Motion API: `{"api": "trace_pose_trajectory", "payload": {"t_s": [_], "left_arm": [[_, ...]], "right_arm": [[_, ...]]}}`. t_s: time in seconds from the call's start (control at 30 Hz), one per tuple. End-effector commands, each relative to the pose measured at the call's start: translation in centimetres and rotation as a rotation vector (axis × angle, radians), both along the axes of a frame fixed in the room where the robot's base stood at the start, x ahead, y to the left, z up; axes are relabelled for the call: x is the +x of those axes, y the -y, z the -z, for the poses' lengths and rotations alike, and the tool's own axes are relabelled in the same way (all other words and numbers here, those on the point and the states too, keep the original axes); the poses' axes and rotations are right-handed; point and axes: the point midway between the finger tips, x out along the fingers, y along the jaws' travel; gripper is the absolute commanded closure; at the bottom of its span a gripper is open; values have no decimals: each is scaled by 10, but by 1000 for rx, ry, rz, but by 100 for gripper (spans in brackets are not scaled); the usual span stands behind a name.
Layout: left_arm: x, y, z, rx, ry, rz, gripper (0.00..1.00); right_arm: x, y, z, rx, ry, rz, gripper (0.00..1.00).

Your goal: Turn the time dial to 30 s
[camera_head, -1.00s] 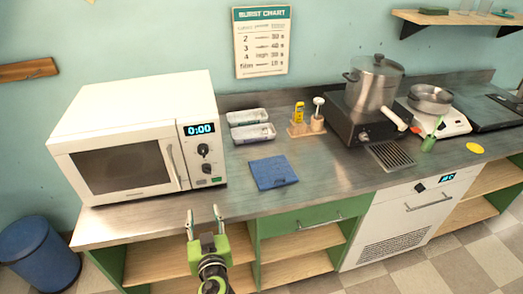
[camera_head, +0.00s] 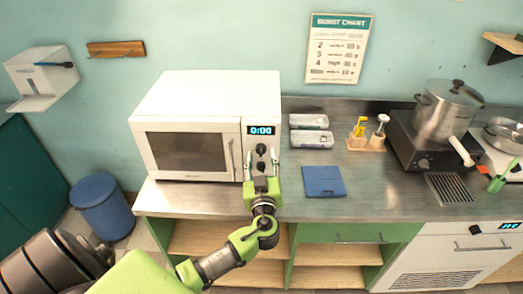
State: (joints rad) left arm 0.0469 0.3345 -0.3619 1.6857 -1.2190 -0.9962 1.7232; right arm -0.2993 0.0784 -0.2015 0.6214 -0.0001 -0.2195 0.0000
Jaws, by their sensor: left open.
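The white microwave (camera_head: 205,98) stands on the counter, its door closed and its display (camera_head: 261,130) reading 0:00. Two dark dials sit below the display: an upper dial (camera_head: 261,149) and a lower dial (camera_head: 261,166). Their labels are too small to read, so I cannot tell which one is the time dial. My left gripper (camera_head: 261,162) is open, its fingers pointing up at the control panel, with the lower dial showing between them. I cannot tell whether it touches. The gripper's body hides the bottom of the panel. My right gripper is not in view.
A blue cloth (camera_head: 323,181) and two stacked-looking white trays (camera_head: 311,140) lie right of the microwave. A pot (camera_head: 446,112) stands on a burner farther right. A blue bin (camera_head: 101,207) is on the floor at left. A chart (camera_head: 338,50) hangs on the wall.

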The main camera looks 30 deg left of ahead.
Motion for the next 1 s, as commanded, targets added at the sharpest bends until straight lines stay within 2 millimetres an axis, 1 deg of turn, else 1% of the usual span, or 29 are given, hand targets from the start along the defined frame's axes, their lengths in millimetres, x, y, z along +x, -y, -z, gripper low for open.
{"api": "trace_pose_trajectory", "payload": {"t_s": [0.03,0.17,0.47,0.5,0.57,0.6,0.63,0.87,1.0], "left_arm": [[5,-3,-2,2,-1,0,60],[11,-8,0,0,-1,0,60],[13,-10,1,-1,-1,0,60],[13,-10,1,-1,-1,0,65],[13,-10,1,-1,-1,0,80],[13,-9,1,-1,-1,0,91],[13,-10,1,-1,-1,0,98],[13,-9,2,3,-3,0,98],[13,-10,5,23,-16,-1,98]], "right_arm": [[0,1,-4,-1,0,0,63],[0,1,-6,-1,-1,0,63],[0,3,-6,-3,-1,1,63],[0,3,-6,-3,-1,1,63],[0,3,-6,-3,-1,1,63],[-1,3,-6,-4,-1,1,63],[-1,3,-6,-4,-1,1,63],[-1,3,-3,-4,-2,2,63],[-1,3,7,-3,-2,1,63]]}}
